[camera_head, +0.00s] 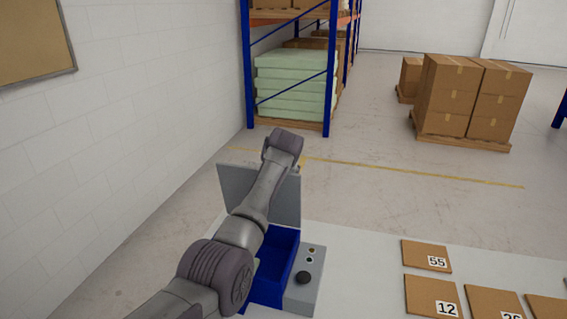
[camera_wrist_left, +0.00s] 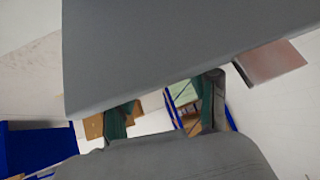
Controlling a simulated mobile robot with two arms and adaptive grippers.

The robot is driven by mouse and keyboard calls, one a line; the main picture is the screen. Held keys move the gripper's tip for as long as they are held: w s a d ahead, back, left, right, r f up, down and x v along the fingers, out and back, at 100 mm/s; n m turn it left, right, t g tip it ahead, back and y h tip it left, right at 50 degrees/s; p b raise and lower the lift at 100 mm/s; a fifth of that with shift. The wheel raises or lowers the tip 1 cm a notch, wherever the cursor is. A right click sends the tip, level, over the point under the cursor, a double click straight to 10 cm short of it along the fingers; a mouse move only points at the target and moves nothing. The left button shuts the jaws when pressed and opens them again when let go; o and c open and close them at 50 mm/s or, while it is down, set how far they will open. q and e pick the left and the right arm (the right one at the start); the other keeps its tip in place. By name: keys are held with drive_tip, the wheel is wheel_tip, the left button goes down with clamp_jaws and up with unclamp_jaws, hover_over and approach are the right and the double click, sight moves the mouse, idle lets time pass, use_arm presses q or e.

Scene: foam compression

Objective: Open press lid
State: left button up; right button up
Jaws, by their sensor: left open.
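The press (camera_head: 272,270) stands on the white table in the head view, with a blue inside and its grey lid (camera_head: 287,190) standing upright at the back. My left arm reaches over the press. Its wrist is near the top of the lid, and its fingers are hidden in that view. In the left wrist view, my left gripper (camera_wrist_left: 165,104) is open, with its two green-padded fingers apart. The grey lid (camera_wrist_left: 190,45) fills the top of that view, close to the fingers and covering their tips. I cannot tell whether they touch it. My right gripper is not in view.
A control panel with a black knob (camera_head: 303,278) is on the press's right side. Flat brown numbered pieces (camera_head: 426,254) lie on the table (camera_head: 365,285) to the right. A blue rack (camera_head: 247,75) with green foam slabs (camera_head: 290,85) and stacked boxes (camera_head: 470,95) stand behind.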

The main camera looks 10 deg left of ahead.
use_arm(q)
drive_tip(key=v, duration=0.9)
drive_tip(key=shift+s+d, duration=0.15)
drive_tip(key=shift+s, duration=0.05)
